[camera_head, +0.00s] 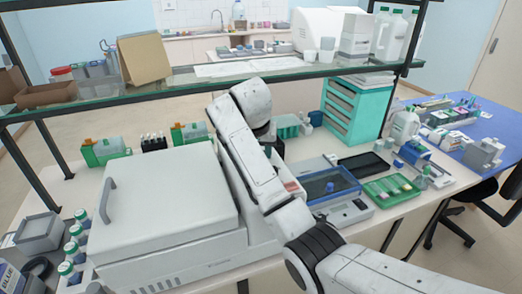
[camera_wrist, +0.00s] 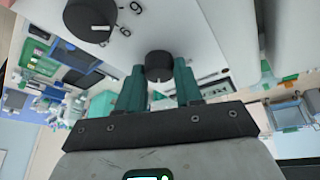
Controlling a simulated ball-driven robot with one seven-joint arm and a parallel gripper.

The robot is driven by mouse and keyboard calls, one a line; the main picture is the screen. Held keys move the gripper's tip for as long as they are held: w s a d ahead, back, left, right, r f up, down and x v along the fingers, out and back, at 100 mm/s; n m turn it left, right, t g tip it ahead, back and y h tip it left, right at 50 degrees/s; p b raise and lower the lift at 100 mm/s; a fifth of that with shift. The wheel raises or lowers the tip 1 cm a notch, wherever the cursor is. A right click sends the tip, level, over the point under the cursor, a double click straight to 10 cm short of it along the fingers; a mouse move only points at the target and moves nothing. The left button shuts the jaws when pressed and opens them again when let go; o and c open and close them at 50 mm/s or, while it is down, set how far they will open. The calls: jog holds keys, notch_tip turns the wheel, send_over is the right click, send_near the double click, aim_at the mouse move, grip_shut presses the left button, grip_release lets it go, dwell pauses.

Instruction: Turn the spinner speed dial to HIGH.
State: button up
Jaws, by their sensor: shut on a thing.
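A round black dial (camera_wrist: 158,66) sits on a light panel in the wrist view. The two green fingers of my gripper (camera_wrist: 159,76) stand on either side of it, and my gripper is shut on it. A second black dial (camera_wrist: 91,18) with a pale pointer mark is on the same panel, up and to the left. Small digits and tick marks show between the two dials. I cannot read a HIGH mark or the held dial's setting. In the camera_head view my arm covers the middle of the bench, and neither my gripper nor the dials can be made out.
A large white lidded machine (camera_head: 165,200) stands left of my arm. A blue-framed tray device (camera_head: 330,186) and a green tray (camera_head: 391,190) lie to its right. A glass shelf (camera_head: 200,80) runs above the bench. Green-capped bottles (camera_head: 77,235) stand at the left.

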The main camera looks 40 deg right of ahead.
dwell(0.3)
jog(key=o, duration=1)
jog(key=v, duration=0.6)
jog(key=shift+w+a+r, duration=0.1)
jog(key=shift+w, duration=0.05)
jog(key=shift+v, duration=2.25)
